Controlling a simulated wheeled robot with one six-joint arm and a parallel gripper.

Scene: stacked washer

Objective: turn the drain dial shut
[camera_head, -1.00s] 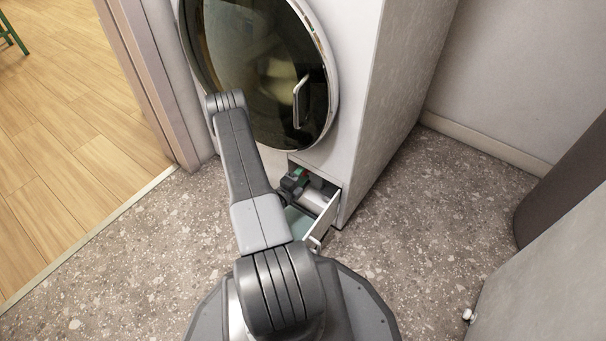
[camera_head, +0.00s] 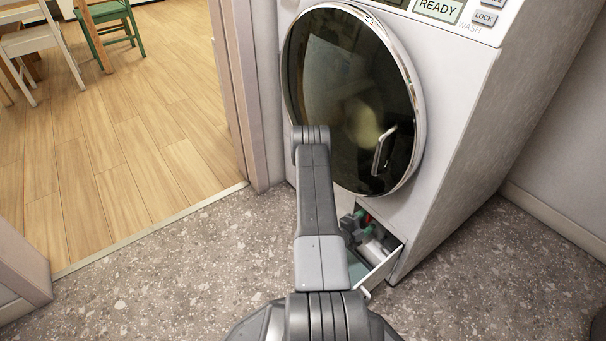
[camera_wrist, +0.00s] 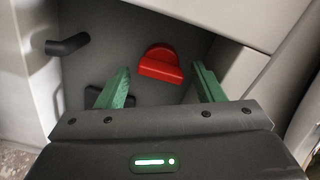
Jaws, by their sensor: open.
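The red drain dial (camera_wrist: 160,65) sits on a grey recessed panel in the wrist view, a disc with a raised bar across it. My gripper (camera_wrist: 160,88) is open, its two green fingers apart on either side below the dial, not visibly touching it. In the head view my gripper (camera_head: 358,222) is small and partly hidden by my arm, down at the open drawer (camera_head: 385,268) at the washer's foot.
The washer (camera_head: 460,130) has a round glass door (camera_head: 345,80) with a handle (camera_head: 384,150) just above the drawer. A dark spout (camera_wrist: 68,45) sticks out left of the dial. A doorway frame (camera_head: 245,90) stands left; speckled floor in front is clear.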

